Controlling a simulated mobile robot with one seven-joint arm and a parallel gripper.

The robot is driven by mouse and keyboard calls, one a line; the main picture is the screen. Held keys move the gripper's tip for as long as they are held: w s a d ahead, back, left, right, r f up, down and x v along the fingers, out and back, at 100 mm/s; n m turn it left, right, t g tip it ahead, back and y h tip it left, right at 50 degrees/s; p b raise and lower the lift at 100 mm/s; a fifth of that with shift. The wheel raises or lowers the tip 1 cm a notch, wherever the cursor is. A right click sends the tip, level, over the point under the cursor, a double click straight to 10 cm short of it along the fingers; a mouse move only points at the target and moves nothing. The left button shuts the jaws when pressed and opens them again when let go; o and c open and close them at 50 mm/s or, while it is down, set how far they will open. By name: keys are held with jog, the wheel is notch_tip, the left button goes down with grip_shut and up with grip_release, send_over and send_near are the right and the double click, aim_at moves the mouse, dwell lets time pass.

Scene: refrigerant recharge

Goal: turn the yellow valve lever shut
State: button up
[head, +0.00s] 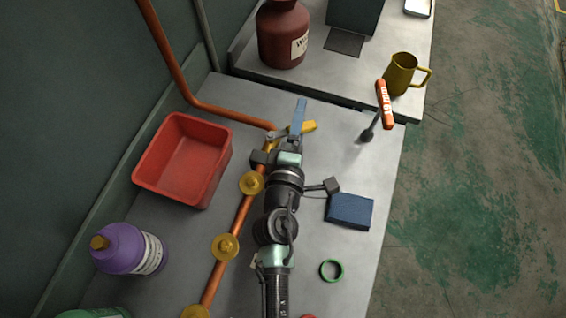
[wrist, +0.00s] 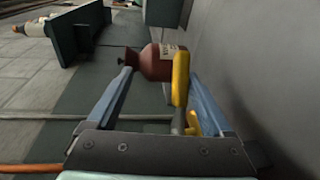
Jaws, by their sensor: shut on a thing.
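The yellow valve lever (head: 309,127) sits on a brass valve at the upper end of the copper pipe in the head view. It points to the right there, partly hidden by my gripper (head: 299,118). In the wrist view the lever (wrist: 181,78) stands up between the two blue-grey fingers of my gripper (wrist: 160,75), close to the right finger. My gripper is shut on the lever. The exact contact is hard to see. The brass valve body (head: 271,143) is partly hidden by my arm.
The copper pipe (head: 240,225) with several brass knobs runs along the bench (head: 370,165). A dark red cylinder (head: 283,35) stands behind.

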jog(key=a+b+v, duration=0.1)
jog(key=b+v, duration=0.4)
jog(key=v, duration=0.8)
jog(key=shift+a+f, duration=0.15)
jog(key=shift+f, duration=0.25)
dwell(0.3)
jog(key=shift+b, duration=0.3)
